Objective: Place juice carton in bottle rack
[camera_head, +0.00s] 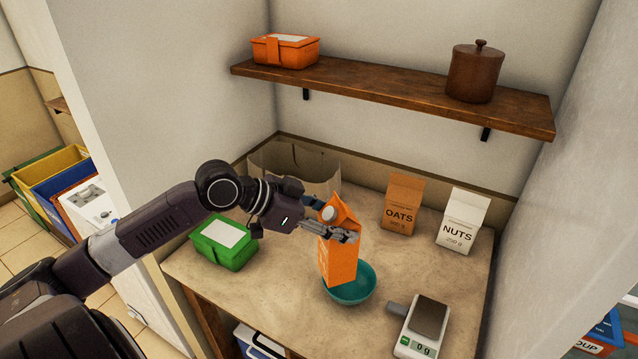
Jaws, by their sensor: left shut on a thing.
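The orange juice carton (340,262), with a gabled top and a pale round cap, is upright with a slight tilt near the middle of the counter. My left gripper (343,235) reaches in from the left and is shut on the carton's upper part. The carton's lower end overlaps a teal bowl (352,295); I cannot tell whether it is in the bowl, behind its rim or above it. I see no bottle rack that I can make out. My right gripper is not in view.
On the counter (280,285) are a green box (222,250), a brownish bag-like container (315,168), an oats carton (401,205), a nuts carton (461,222) and a scale (424,325). The wooden shelf (385,88) above holds an orange box (285,50) and a brown lidded pot (474,75).

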